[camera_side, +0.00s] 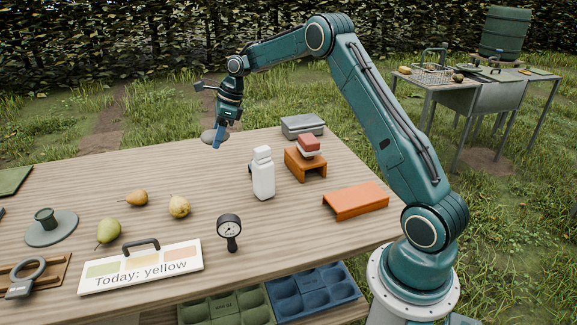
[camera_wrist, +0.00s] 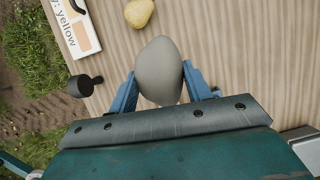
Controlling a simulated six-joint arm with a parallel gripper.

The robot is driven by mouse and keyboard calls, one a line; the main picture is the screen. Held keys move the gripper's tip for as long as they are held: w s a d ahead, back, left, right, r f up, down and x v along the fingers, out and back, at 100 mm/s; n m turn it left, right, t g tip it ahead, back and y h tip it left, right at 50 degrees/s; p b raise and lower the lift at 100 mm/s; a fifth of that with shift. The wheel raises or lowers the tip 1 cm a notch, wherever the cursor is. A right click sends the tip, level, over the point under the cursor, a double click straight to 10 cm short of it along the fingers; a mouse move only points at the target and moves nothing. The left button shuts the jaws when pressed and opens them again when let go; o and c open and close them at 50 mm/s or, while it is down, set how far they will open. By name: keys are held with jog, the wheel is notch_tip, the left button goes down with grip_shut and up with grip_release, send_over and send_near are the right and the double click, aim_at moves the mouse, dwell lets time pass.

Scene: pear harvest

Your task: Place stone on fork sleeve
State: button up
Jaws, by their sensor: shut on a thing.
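My gripper (camera_side: 219,138) is shut on a smooth grey stone (camera_side: 207,136), held above the back edge of the table. In the wrist view the egg-shaped stone (camera_wrist: 159,71) sits between the blue fingers (camera_wrist: 158,88). Two orange channel-shaped pieces, which look like fork sleeves, lie on the table to the right of my gripper. The nearer orange piece (camera_side: 358,203) has a bare top. Neither orange piece shows in the wrist view.
A white bottle (camera_side: 263,175) stands left of the farther orange piece. A grey case (camera_side: 302,125) lies behind it. A dial gauge (camera_side: 230,230), several pears (camera_side: 180,206) and a "Today: yellow" sign (camera_side: 142,266) occupy the front and left.

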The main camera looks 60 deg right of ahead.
jog(key=s+d+n+g+y, duration=0.1)
jog(key=s+d+n+g, duration=0.1)
jog(key=s+d+n, duration=0.75)
notch_tip(320, 180, up, 4)
jog(key=n+g, duration=0.5)
jog(key=n, duration=0.4)
send_over(358, 196)
jog(key=shift+w+d+r+h, duration=0.2)
jog(key=shift+w+d+h, duration=0.2)
jog(key=shift+w+d, duration=0.05)
notch_tip(358, 196, down, 16)
jog(key=shift+r, duration=0.1)
jog(key=shift+f, duration=2.1)
jog(key=shift+f, duration=0.15)
